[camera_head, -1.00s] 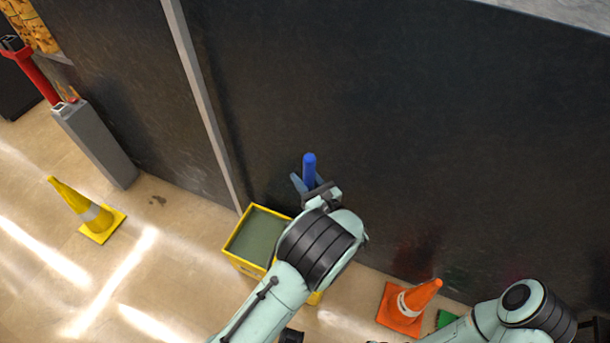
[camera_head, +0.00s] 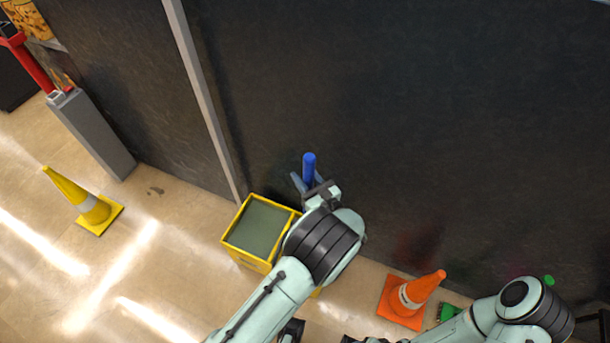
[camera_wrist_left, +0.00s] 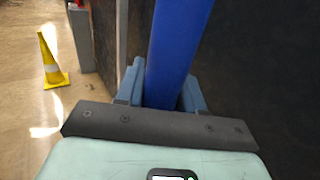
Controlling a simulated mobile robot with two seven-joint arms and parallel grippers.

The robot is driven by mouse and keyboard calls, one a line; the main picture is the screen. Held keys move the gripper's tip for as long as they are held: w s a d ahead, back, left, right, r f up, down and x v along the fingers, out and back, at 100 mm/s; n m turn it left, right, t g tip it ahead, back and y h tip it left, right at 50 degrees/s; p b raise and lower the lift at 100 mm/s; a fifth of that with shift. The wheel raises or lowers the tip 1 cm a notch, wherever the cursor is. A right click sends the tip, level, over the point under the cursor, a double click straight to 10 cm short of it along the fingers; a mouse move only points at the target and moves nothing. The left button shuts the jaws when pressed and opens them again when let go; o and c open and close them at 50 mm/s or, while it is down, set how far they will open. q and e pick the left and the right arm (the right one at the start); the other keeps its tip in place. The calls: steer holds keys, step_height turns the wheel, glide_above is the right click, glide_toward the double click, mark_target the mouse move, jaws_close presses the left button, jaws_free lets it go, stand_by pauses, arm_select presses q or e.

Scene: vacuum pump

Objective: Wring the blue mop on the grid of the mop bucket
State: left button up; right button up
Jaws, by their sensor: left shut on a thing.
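The blue mop shows only as its blue handle (camera_head: 309,168), which stands upright in front of the dark wall. My left gripper (camera_head: 309,188) is shut on this handle near its top end. In the left wrist view the handle (camera_wrist_left: 176,50) runs between the two blue-grey fingers (camera_wrist_left: 162,90). The mop's head is hidden behind my left arm. The yellow mop bucket (camera_head: 244,258) stands on the floor to the left of the gripper, with grey-green inside. Its right part and its grid are covered by my arm. My right arm is at the lower right, its gripper out of sight.
A dark wall (camera_head: 420,130) stands close behind the bucket. An orange cone (camera_head: 407,300) stands to the right of the bucket. A yellow cone (camera_head: 85,205) stands on the open floor at the left, near a grey post (camera_head: 95,135). A green object (camera_head: 449,313) lies beside the orange cone.

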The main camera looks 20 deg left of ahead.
steer(key=shift+f+b, duration=0.3)
stand_by(1.5)
step_height(320, 180, up, 6)
steer(key=w+p, duration=0.1)
steer(key=p, duration=0.5)
steer(key=shift+w, duration=0.2)
steer(key=shift+s, duration=0.1)
stand_by(0.3)
